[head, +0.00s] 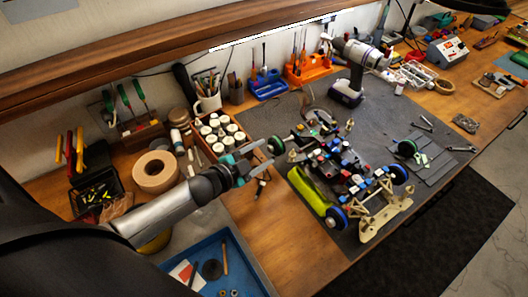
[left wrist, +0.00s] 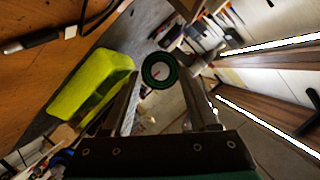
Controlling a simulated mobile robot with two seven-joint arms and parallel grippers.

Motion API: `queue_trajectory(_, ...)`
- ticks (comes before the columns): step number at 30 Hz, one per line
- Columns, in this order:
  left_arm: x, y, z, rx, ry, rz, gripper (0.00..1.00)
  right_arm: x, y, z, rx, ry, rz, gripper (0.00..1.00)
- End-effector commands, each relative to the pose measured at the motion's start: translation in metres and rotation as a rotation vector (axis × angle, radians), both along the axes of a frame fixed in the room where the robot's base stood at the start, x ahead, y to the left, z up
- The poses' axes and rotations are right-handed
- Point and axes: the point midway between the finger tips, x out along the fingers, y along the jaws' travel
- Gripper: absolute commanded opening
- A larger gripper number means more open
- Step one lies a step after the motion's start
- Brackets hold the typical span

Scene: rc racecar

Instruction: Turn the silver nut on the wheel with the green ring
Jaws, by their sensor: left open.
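The race car (head: 335,165) stands on the dark grey mat. A wheel with a green ring (head: 277,145) is at its left corner, just beyond my left gripper (head: 262,152). In the left wrist view that wheel (left wrist: 159,71) faces the camera, ahead of the gap between the fingers. The silver nut is at its dark centre, too small to make out clearly. My left gripper (left wrist: 165,95) is open, with one finger on each side and nothing held. My right gripper is not in view.
A yellow-green body part (head: 310,190) lies beside the car, and it also shows in the left wrist view (left wrist: 92,85). Blue-ringed wheels (head: 336,217) are at the near end. A box of white jars (head: 215,135) stands left of the gripper. A blue tray (head: 245,250) lies in front.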

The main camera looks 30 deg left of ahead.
Motion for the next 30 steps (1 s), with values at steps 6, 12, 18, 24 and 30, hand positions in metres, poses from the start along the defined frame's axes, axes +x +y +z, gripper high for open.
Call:
queue_trajectory(6,0.0108,-0.0028,-0.0031,0.0,0.0,0.0,0.6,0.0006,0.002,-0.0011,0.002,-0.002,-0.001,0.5)
queue_trajectory(12,0.0115,-0.0034,-0.0034,0.0,0.0,0.0,0.6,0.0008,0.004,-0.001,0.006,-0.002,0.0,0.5)
queue_trajectory(18,0.0114,-0.0032,-0.0034,0.0,0.0,0.0,0.48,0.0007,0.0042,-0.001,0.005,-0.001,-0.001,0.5)
queue_trajectory(24,0.0113,-0.0032,-0.0034,0.0,0.0,0.0,0.26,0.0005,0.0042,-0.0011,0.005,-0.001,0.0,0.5)
queue_trajectory(30,0.0113,-0.0031,-0.0034,0.0,0.0,0.0,0.04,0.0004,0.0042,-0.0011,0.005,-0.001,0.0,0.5)
